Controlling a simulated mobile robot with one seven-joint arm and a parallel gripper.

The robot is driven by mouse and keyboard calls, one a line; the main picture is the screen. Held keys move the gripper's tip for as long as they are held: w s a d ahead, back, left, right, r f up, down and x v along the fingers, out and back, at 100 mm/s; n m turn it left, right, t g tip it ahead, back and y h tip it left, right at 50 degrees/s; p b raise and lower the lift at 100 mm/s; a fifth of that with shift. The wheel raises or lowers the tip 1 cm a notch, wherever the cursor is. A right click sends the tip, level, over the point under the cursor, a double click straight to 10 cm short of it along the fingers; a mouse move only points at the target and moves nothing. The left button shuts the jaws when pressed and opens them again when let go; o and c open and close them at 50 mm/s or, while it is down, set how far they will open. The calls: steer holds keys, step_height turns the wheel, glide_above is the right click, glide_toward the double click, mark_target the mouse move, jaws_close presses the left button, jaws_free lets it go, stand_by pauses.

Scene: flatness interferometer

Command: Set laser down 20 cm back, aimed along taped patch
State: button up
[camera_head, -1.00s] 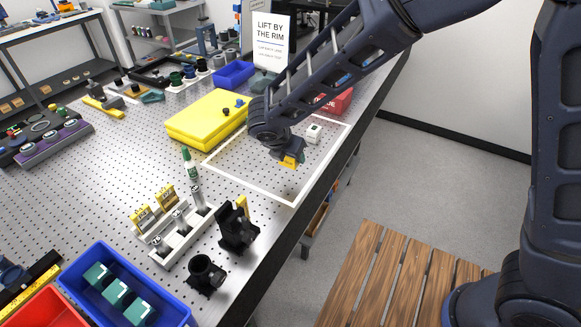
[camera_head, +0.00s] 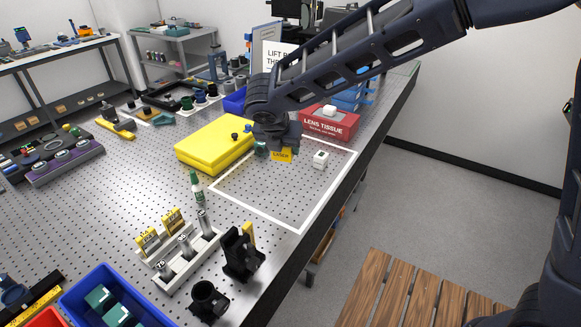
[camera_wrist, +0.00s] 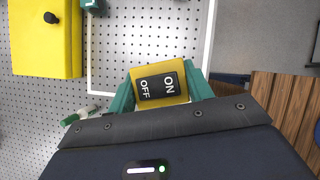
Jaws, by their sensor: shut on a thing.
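My gripper (camera_head: 281,146) is shut on the laser (camera_head: 283,156), a small yellow block with a dark label. In the wrist view, the laser's yellow end with its ON/OFF switch (camera_wrist: 163,86) sits between two teal fingers. The taped patch (camera_head: 252,213) is a white outlined rectangle on the perforated table. In the head view, the laser appears over the patch's far-left part, apparently above the table; its exact height is unclear. In the wrist view, it overlaps the patch's lower tape line (camera_wrist: 108,94). A small white cube (camera_head: 320,159) lies within the patch near its right side.
A yellow case (camera_head: 216,144) is left of the patch. A red lens tissue box (camera_head: 330,122) stands behind it. The table's right edge runs close beside the patch.

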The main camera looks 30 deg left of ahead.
steer(key=a+r+n+g+y, duration=0.2)
steer(key=a+n+g+y, duration=0.3)
steer(key=a+n, duration=1.05)
steer(key=shift+m+g+h, duration=0.3)
steer(key=shift+m+g, duration=0.05)
steer(key=shift+g, duration=0.05)
steer(key=f, duration=1.9)
steer(key=shift+a+f, duration=0.4)
steer(key=o, duration=1.4)
steer(key=shift+f, duration=0.15)
steer(key=shift+o, duration=0.2)
steer(key=v, duration=1.2)
